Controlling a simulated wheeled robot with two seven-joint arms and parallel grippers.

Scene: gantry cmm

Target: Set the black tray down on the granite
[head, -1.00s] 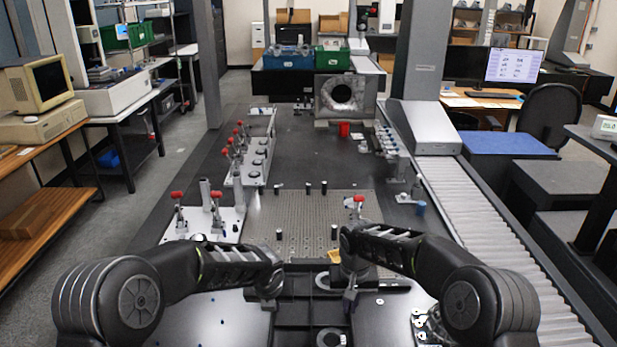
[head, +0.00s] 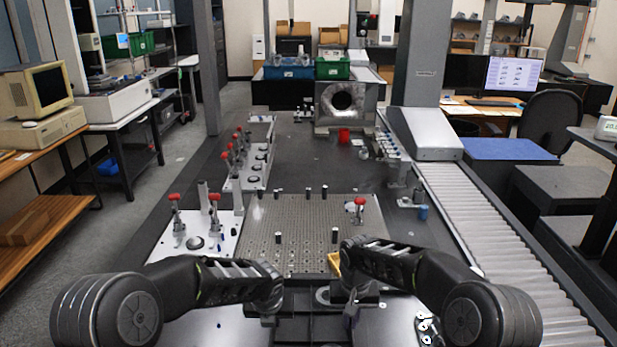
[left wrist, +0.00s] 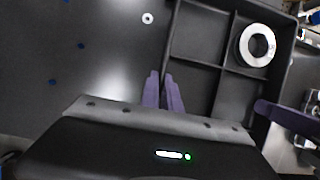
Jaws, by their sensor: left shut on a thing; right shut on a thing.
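The black tray (head: 300,328), with divided compartments, is at the bottom centre of the head view, its near part cut off. My left gripper (head: 268,312) is shut on its left wall; the purple fingers (left wrist: 164,92) meet there in the left wrist view. My right gripper (head: 351,308) is shut on the tray's right side, its grip partly hidden. A silver ring (left wrist: 257,45) lies in one compartment. The dark granite (head: 300,165) stretches ahead and also shows beside the tray in the left wrist view (left wrist: 80,25). Whether the tray touches it I cannot tell.
A perforated plate (head: 300,235) with black pins lies just beyond the tray. A yellow piece (head: 334,263) is by my right gripper. White fixture plates with red-knobbed clamps (head: 195,232) stand at left. A roller conveyor (head: 480,230) runs along the right.

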